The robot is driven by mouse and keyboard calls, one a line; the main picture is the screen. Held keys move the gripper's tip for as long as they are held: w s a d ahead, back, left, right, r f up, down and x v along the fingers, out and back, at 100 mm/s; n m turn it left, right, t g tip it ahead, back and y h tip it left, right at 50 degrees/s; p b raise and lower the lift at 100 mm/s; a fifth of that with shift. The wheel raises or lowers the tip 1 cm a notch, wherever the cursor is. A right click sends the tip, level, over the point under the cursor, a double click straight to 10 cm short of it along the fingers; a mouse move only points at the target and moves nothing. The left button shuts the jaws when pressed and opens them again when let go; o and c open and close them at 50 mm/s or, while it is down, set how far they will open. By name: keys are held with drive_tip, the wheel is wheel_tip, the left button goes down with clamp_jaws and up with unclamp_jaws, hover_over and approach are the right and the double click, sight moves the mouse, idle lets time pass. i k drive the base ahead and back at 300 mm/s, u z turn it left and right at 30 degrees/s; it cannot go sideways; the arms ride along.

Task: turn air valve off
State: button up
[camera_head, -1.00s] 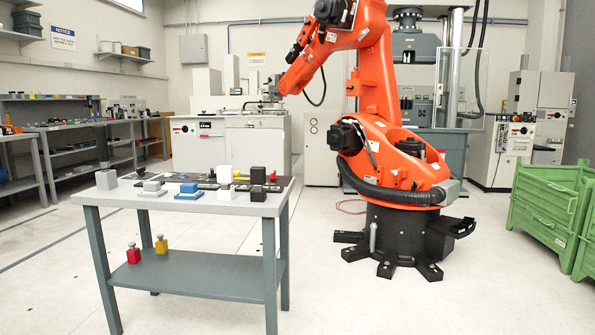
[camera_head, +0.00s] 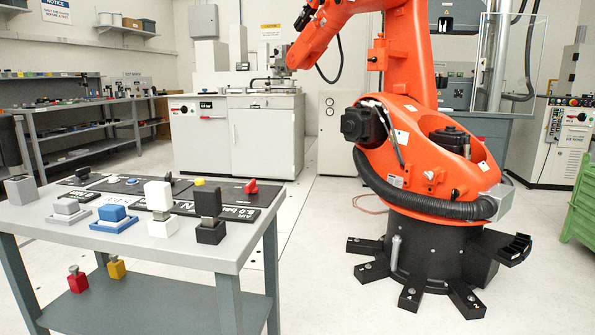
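A grey table (camera_head: 190,255) stands at the left front. A dark panel (camera_head: 130,186) lies along the back of its top. A small red knob or lever (camera_head: 251,187) sits at the panel's right end, near the table's right edge. A dark plate with white lettering (camera_head: 238,214), partly readable as "AIR 6.0 bar", lies just in front of it. The red part appears to be the air valve; its exact turn angle is too small to tell. My gripper is not in view, and nothing of mine touches the panel.
A black block pair (camera_head: 209,218), a white block pair (camera_head: 160,208) and a blue block (camera_head: 112,213) stand in front of the panel. Red (camera_head: 77,280) and yellow (camera_head: 116,267) pieces sit on the lower shelf. A large orange robot (camera_head: 425,165) stands at right. Floor between is clear.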

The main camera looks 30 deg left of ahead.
sight(250, 187)
drive_tip(key=u, duration=0.3)
drive_tip(key=i, duration=0.95)
drive_tip(key=u, duration=0.7)
